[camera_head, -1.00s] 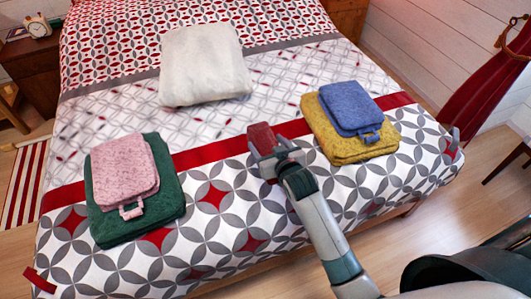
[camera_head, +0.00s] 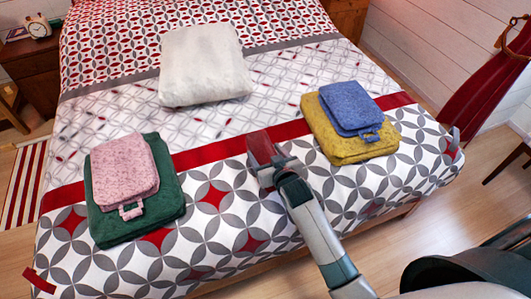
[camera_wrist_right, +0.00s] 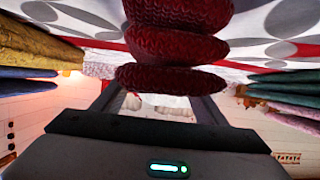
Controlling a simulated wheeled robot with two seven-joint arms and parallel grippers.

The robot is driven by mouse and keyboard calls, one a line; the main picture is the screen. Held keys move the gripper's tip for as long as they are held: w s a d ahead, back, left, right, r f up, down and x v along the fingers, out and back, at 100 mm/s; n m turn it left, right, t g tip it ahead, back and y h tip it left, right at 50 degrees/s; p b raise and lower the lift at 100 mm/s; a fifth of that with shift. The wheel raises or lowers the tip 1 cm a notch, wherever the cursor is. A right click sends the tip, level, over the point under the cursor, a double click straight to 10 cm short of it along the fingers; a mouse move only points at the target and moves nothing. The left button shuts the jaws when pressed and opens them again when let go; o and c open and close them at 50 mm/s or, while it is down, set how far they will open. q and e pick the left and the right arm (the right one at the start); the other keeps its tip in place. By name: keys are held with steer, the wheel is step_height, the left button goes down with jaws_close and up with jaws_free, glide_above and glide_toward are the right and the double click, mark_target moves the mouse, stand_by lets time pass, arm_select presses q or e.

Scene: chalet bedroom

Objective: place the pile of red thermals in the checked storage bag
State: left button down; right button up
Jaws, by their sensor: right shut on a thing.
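The pile of red thermals (camera_head: 261,148) is held by my right gripper (camera_head: 270,168) over the foot part of the bed, between the two folded piles. In the right wrist view the red thermals (camera_wrist_right: 175,45) show as several stacked knit folds between the fingers (camera_wrist_right: 152,100), which are shut on them. In the head view the gripper partly hides the pile, and I cannot tell whether it touches the bed. I cannot make out a checked storage bag in either view. My left gripper is not in view.
A pink pile (camera_head: 124,170) lies on a green one (camera_head: 170,205) at left. A blue pile (camera_head: 350,107) lies on a yellow one (camera_head: 325,140) at right. A cream folded piece (camera_head: 204,65) lies farther up the patterned bed (camera_head: 215,240). The bed front between piles is free.

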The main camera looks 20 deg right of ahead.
steer(key=o, duration=1.4)
steer(key=shift+f, duration=0.1)
steer(key=shift+s+r, duration=0.35)
steer(key=shift+s, duration=0.15)
steer(key=v, duration=0.9)
steer(key=shift+s, duration=0.2)
steer(key=shift+v, duration=0.8)
